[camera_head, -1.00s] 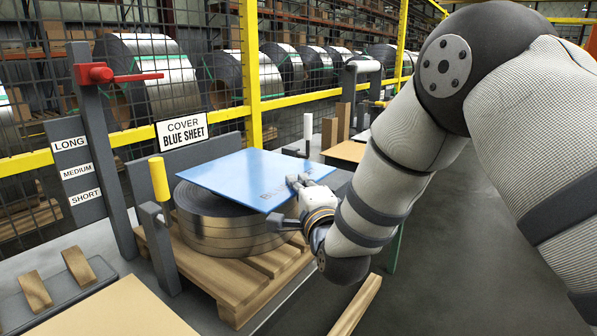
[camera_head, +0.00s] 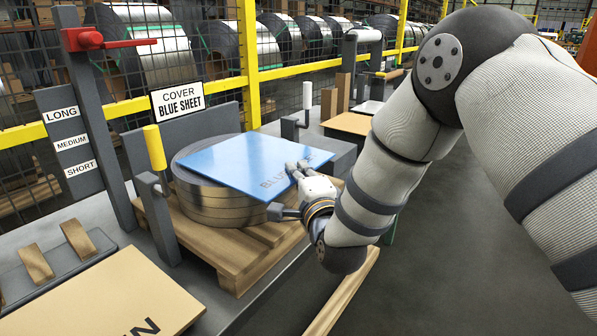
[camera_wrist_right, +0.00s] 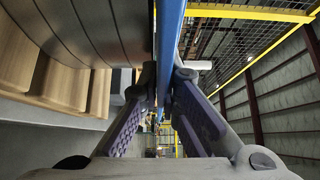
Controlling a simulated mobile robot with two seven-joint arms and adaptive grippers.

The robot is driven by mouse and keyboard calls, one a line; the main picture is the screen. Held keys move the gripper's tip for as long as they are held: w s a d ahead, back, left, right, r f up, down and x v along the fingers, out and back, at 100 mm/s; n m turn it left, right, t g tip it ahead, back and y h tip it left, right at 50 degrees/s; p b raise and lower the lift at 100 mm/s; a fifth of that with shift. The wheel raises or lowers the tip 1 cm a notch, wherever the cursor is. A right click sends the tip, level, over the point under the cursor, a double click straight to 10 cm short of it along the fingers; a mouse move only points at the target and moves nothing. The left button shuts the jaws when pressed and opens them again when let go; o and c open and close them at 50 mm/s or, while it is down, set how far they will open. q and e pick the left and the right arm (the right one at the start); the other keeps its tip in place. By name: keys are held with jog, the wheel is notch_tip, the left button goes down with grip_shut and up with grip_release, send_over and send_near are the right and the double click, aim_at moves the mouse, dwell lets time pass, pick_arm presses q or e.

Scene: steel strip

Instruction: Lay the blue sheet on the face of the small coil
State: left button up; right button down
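The blue sheet (camera_head: 245,163) is a thin flat square with dark lettering near its right edge. It lies level over the small coil (camera_head: 215,205), a flat grey steel coil, leaving part of the face bare at the back left. The sheet overhangs the coil at the front right. My right gripper (camera_head: 295,172) is at the sheet's right edge. In the right wrist view, its fingers (camera_wrist_right: 161,88) are on both sides of the sheet (camera_wrist_right: 170,40), closed on its edge. The coil's side (camera_wrist_right: 85,30) is close beside the sheet; whether they touch is unclear. My left gripper is out of view.
The coil sits on a wooden pallet (camera_head: 225,255). A "COVER BLUE SHEET" sign (camera_head: 178,100) stands behind, before a yellow-framed mesh fence (camera_head: 250,60). A board (camera_head: 100,300) lies at the front left.

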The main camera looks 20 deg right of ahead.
jog(key=shift+f, duration=0.2)
jog(key=c, duration=1.7)
grip_release()
jog(key=shift+s+f, duration=0.1)
jog(key=s, duration=1.1)
jog(key=shift+s+a, duration=0.1)
jog(key=shift+s, duration=0.3)
jog(key=shift+f, duration=0.1)
